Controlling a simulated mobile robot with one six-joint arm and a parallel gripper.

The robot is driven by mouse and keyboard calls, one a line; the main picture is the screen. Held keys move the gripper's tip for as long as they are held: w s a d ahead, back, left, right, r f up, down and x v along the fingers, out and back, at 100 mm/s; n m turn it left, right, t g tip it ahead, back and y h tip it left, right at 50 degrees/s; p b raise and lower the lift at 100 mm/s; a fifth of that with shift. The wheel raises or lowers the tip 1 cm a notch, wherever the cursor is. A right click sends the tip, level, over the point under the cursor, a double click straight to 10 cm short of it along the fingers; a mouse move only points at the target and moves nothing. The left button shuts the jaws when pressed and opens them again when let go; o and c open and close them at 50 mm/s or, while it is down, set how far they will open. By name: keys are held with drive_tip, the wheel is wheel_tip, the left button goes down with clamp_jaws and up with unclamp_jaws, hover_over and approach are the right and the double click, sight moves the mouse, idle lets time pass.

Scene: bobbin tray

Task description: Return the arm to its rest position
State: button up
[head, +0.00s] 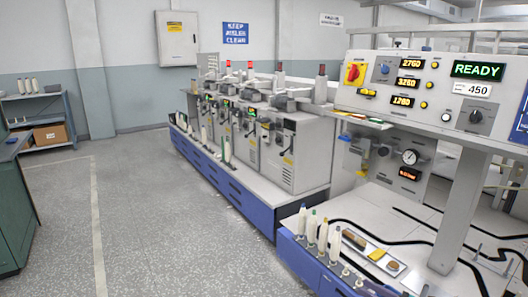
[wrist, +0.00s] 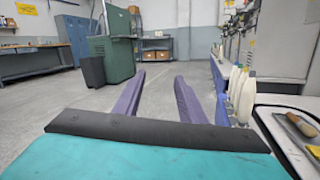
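My gripper (wrist: 159,77) shows in the wrist view as two purple fingers beyond a black bar and a teal body. The fingers are apart, with only grey floor seen between them, so it is open and empty. It points out over the aisle, to the left of the machine row. The arm and gripper do not show in the head view. White bobbins (head: 322,235) stand in a row on the front left edge of the near machine. They also show just right of the gripper in the wrist view (wrist: 245,98). A small tray (head: 362,247) holding small items lies beside them.
The near machine has a control panel (head: 430,95) reading READY on a grey post (head: 458,215). Several winding units (head: 290,155) line the aisle behind it. Green cabinets (wrist: 112,60) and a dark bin (wrist: 92,71) stand at left. The aisle floor (head: 170,210) is clear.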

drive_tip(key=w+a+m+t+h+p, duration=0.25)
drive_tip(key=w+a+m, duration=0.2)
drive_tip(key=a, duration=0.35)
drive_tip(key=w+a+m+t+h+p, duration=0.1)
drive_tip(key=w+a+m+h+p, duration=0.25)
drive_tip(key=a+m, duration=0.35)
drive_tip(key=s+a+f+m+g+h+p, duration=0.2)
drive_tip(key=a+f+m+h+p, duration=0.25)
drive_tip(key=f+m+h, duration=0.4)
drive_tip(key=s+d+f+m+g+h+p, duration=0.1)
drive_tip(key=s+f+m+g, duration=0.5)
drive_tip(key=s, duration=0.4)
drive_tip(key=s+d+f+m+g+h+p, duration=0.15)
drive_tip(key=s+f+m+g, duration=0.25)
drive_tip(key=s+f+m, duration=0.5)
drive_tip(key=s+a+r+m+g+y, duration=0.1)
drive_tip(key=s+m+g, duration=0.3)
drive_tip(key=s, duration=0.7)
drive_tip(key=s+a+r+m+g+y, duration=0.1)
drive_tip(key=s+a+m+g, duration=0.2)
drive_tip(key=s, duration=0.8)
drive_tip(key=shift+r+m+g, duration=0.4)
drive_tip(key=shift+m+g, duration=0.5)
drive_tip(key=shift+g, duration=0.15)
